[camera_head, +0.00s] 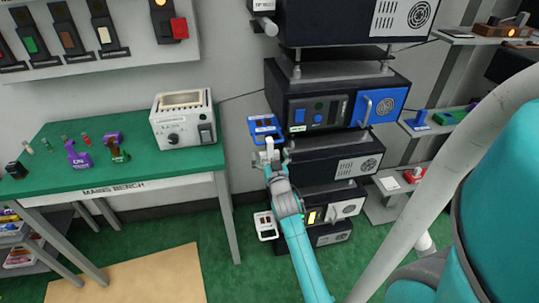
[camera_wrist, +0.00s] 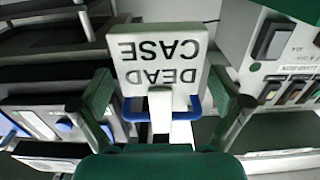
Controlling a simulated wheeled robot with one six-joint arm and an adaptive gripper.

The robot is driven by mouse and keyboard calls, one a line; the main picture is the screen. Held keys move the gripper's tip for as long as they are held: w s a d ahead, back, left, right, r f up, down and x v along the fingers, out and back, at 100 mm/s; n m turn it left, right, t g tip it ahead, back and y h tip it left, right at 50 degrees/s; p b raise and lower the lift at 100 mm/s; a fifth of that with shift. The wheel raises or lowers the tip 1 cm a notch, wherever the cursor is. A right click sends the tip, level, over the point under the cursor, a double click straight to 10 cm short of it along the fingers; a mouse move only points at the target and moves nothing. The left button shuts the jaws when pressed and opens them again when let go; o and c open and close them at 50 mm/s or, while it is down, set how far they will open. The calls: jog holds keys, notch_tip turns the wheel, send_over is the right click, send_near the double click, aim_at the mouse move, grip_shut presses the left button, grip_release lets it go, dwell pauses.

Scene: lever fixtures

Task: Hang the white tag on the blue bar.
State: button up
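The white tag (camera_wrist: 160,62), lettered "DEAD CASE" upside down, is in the middle of the wrist view. A narrow white stem (camera_wrist: 160,108) shows below it. The blue bar (camera_wrist: 136,116) shows on both sides of this stem, close to the tag; whether the tag rests on it cannot be told. My gripper (camera_wrist: 165,92) has its two fingers wide apart, one on each side of the tag and stem. In the head view my gripper (camera_head: 268,153) is just below a small blue panel (camera_head: 265,129) beside the rack; the tag is hard to make out there.
Stacked dark equipment cases (camera_head: 322,160) stand right of my gripper, one with a blue front (camera_head: 382,106). A green bench (camera_head: 105,165) with a white instrument (camera_head: 184,120) stands to the left. A white switch box (camera_head: 265,226) is below. Open floor lies between bench and rack.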

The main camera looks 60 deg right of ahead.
jog(key=v, duration=1.2)
jog(key=s+a+f+n+t+y, duration=0.1)
jog(key=s+a+f+n+y, duration=0.15)
jog(key=a, duration=0.55)
jog(key=s+a+f+n+t+y, duration=0.1)
jog(key=s+a+f+y, duration=0.15)
jog(key=a, duration=0.55)
jog(key=s+a+f+n+t+y, duration=0.1)
jog(key=s+a+n+y, duration=0.15)
jog(key=a, duration=0.55)
jog(key=s+a+r+n+y, duration=0.2)
jog(key=s+a+y, duration=0.1)
jog(key=s+a, duration=0.2)
jog(key=s+a+r+n+y, duration=0.2)
jog(key=s+a, duration=0.4)
jog(key=s, duration=0.4)
jog(key=shift+s+a+r+y, duration=0.2)
jog(key=shift+a+r+y, duration=0.1)
jog(key=shift+y, duration=0.35)
